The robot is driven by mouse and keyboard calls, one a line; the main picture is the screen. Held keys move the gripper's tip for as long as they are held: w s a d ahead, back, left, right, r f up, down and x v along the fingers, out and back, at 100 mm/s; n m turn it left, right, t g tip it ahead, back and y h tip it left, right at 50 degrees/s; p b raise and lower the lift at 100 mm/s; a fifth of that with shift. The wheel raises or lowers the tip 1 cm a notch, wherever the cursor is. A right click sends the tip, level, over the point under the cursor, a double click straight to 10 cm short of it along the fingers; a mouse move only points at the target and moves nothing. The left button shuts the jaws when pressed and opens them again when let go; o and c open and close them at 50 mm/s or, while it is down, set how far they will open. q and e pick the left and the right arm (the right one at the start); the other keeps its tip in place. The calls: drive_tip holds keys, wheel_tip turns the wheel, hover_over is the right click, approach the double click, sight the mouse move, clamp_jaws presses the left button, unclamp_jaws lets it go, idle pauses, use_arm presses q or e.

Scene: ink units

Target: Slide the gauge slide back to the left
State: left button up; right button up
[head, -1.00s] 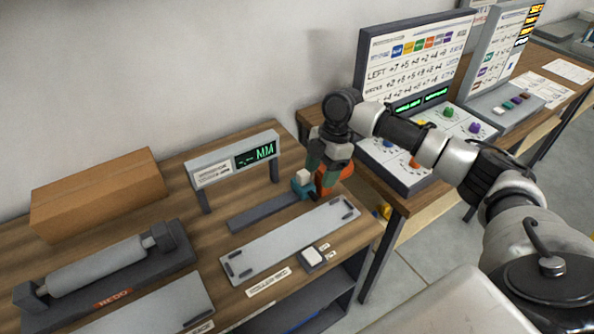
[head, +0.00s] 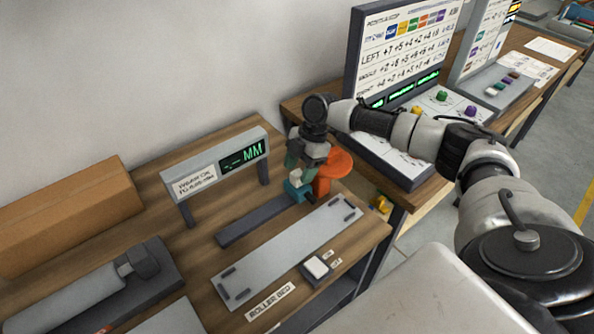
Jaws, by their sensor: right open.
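The gauge slide (head: 296,190) is a small teal block with a pale top. It sits at the right end of a dark rail (head: 245,223) on the wooden bench, next to an orange rounded part (head: 331,172). My right gripper (head: 303,170) points down just above and behind the slide, its greenish fingers open. It partly hides the slide's top, and I cannot tell whether the fingers touch it. My left gripper is not in view.
A gauge display reading MM (head: 215,166) stands on legs behind the rail. A grey plate (head: 285,250) lies in front, with a pale button (head: 316,267) beside it. A roller unit (head: 95,295) and a cardboard-coloured box (head: 65,215) are at left. The rail left of the slide is clear.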

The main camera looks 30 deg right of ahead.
drive_tip(key=shift+x, duration=0.9)
drive_tip(key=shift+c, duration=1.3)
clamp_jaws()
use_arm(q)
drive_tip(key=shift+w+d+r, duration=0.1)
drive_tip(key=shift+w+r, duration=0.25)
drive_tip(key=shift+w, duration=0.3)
use_arm(e)
drive_tip(key=shift+a, duration=0.15)
